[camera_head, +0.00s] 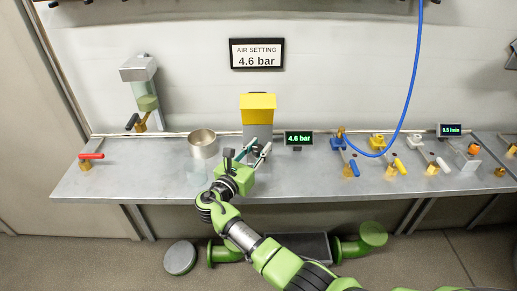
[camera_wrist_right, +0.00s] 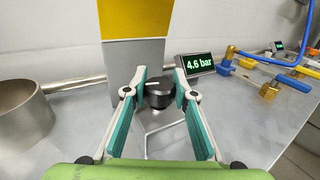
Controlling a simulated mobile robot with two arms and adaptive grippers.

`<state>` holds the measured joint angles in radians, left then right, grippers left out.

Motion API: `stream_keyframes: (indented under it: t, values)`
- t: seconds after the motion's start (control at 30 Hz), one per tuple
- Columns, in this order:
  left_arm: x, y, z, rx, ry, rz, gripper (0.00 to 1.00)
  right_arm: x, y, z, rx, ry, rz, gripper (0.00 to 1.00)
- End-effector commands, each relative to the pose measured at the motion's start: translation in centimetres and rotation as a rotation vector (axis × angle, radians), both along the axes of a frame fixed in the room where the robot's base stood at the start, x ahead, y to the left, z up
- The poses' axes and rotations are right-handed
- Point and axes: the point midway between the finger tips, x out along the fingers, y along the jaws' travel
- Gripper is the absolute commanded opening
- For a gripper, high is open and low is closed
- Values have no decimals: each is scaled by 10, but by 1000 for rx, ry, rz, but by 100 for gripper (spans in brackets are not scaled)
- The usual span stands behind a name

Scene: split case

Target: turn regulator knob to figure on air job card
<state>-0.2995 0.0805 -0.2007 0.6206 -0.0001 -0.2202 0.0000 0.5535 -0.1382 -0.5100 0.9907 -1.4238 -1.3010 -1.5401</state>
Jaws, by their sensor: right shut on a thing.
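The air job card (camera_head: 257,54) on the back wall reads "AIR SETTING 4.6 bar". The regulator is a grey body with a yellow top (camera_head: 258,104) standing on the bench. Its black knob (camera_wrist_right: 158,94) faces me in the right wrist view, with a white mark on it. The small display beside it (camera_head: 299,138) reads 4.6 bar, and it also shows in the right wrist view (camera_wrist_right: 200,64). My right gripper (camera_wrist_right: 158,88) has its fingers on both sides of the knob and is shut on it. My left gripper is not in view.
A metal cup (camera_head: 202,144) stands left of the regulator. A red-handled valve (camera_head: 89,160) and a filter unit (camera_head: 143,90) are further left. Blue, yellow and white valves (camera_head: 378,142) and a hanging blue hose (camera_head: 411,90) are to the right. The front left bench is clear.

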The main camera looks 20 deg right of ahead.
Motion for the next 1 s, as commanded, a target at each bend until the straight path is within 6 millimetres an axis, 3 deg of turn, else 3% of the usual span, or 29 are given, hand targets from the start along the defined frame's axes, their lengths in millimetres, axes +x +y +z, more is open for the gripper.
stream_keyframes:
  t: [0.07,0.1,0.17,0.57,1.0]
  values:
    - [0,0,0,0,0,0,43,0,0,0,1,0,0,4]
    - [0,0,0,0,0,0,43,0,0,0,1,0,0,33]
    - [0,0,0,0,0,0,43,0,0,0,1,0,1,43]
    - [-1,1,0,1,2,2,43,0,0,5,1,-2,1,43]
    - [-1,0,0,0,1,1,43,0,0,81,3,-4,1,43]
